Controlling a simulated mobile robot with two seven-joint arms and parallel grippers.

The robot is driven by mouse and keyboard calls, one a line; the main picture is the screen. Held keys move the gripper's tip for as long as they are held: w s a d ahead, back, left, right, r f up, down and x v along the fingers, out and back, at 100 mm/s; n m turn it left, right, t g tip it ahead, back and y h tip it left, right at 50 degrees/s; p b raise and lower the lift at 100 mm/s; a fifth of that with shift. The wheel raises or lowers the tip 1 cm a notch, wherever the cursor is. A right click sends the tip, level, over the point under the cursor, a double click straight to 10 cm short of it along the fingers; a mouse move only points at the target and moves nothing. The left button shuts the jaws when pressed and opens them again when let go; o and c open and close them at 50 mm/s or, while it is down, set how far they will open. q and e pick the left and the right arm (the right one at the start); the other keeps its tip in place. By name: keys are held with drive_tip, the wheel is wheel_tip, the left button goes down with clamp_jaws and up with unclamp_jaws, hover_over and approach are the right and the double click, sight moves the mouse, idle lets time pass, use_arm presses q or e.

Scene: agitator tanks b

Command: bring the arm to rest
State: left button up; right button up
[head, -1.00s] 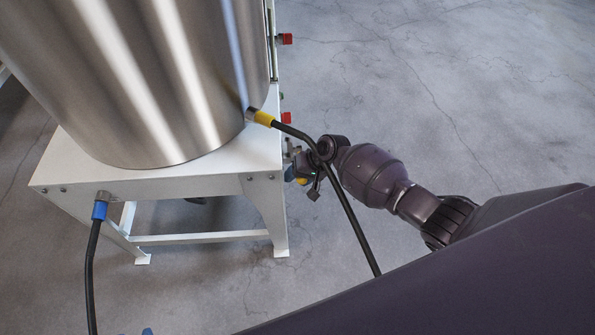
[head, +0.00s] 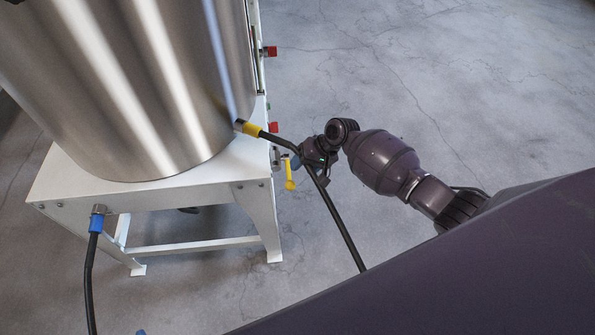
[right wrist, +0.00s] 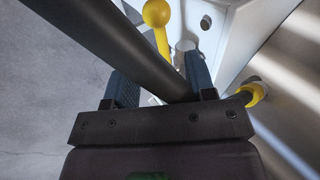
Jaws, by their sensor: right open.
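My right arm comes in from the right in the head view. Its gripper (head: 297,161) is beside the right side of the white stand, close to a valve with a yellow handle (head: 290,176) that hangs down. The yellow handle (right wrist: 158,25) shows beyond the fingertips. My left gripper is not in view.
A steel tank (head: 130,90) stands on the white stand (head: 75,180). The black hose (head: 335,220) runs from a yellow-collared outlet (head: 248,128) down past my right gripper. Another hose (head: 90,280) hangs from a blue-collared fitting (head: 96,222). The floor at upper right is clear.

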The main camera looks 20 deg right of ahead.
drive_tip(key=shift+s+d+r, duration=0.15)
drive_tip(key=shift+d+r, duration=0.1)
drive_tip(key=shift+r, duration=0.15)
drive_tip(key=s+f+n+t+h+p, duration=0.15)
drive_tip(key=s+f+t, duration=0.25)
drive_tip(key=s, duration=1)
drive_tip(key=s+d+r+n+t+h, duration=0.1)
drive_tip(key=s+r+t+h, duration=0.1)
drive_tip(key=s+r, duration=0.2)
drive_tip(key=s+d+r+n+t+h, duration=0.1)
drive_tip(key=s+d+r+t+h, duration=0.1)
drive_tip(key=s, duration=0.8)
wheel_tip(320, 180, up, 3)
drive_tip(key=shift+s+d+f+n+h, duration=0.25)
drive_tip(key=shift+n+h, duration=0.1)
drive_tip(key=shift+h, duration=0.1)
idle(0.5)
